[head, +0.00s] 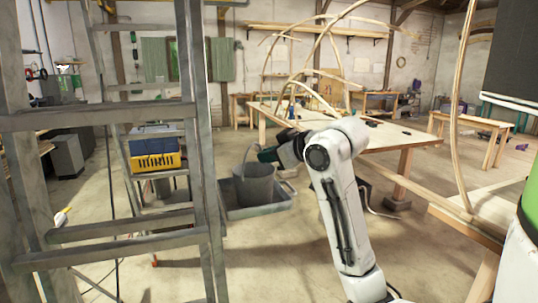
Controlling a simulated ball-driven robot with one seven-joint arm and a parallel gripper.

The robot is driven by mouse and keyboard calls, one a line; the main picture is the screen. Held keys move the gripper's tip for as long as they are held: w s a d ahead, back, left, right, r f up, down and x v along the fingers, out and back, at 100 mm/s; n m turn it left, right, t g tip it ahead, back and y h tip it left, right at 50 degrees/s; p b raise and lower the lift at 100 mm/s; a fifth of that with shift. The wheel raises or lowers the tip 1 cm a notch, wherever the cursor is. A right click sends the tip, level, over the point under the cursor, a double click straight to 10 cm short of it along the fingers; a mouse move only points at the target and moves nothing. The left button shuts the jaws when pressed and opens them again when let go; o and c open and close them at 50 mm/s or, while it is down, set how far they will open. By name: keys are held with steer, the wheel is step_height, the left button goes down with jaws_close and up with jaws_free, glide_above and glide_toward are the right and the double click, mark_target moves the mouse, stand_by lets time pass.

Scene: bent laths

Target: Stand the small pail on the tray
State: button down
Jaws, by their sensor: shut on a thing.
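The small grey pail (257,187) hangs or stands upright in the middle of the head view. Its thin handle curves up on its left side. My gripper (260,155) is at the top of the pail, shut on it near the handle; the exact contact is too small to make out. The grey tray (270,211) is a shallow, low-walled one behind and below the pail. The pail overlaps the tray in the picture, and I cannot tell whether its base touches the tray floor.
A grey stepladder (110,115) fills the left foreground. A wooden table (385,138) with bent laths (318,50) stands behind my arm. Another wooden bench (480,215) is at the right. Open concrete floor lies in front.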

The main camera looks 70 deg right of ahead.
steer(key=shift+f, duration=0.15)
steer(key=c, duration=1.3)
jaws_free()
steer(key=shift+r, duration=0.2)
steer(key=b+v, duration=0.2)
steer(key=v, duration=1)
steer(key=shift+f, duration=0.1)
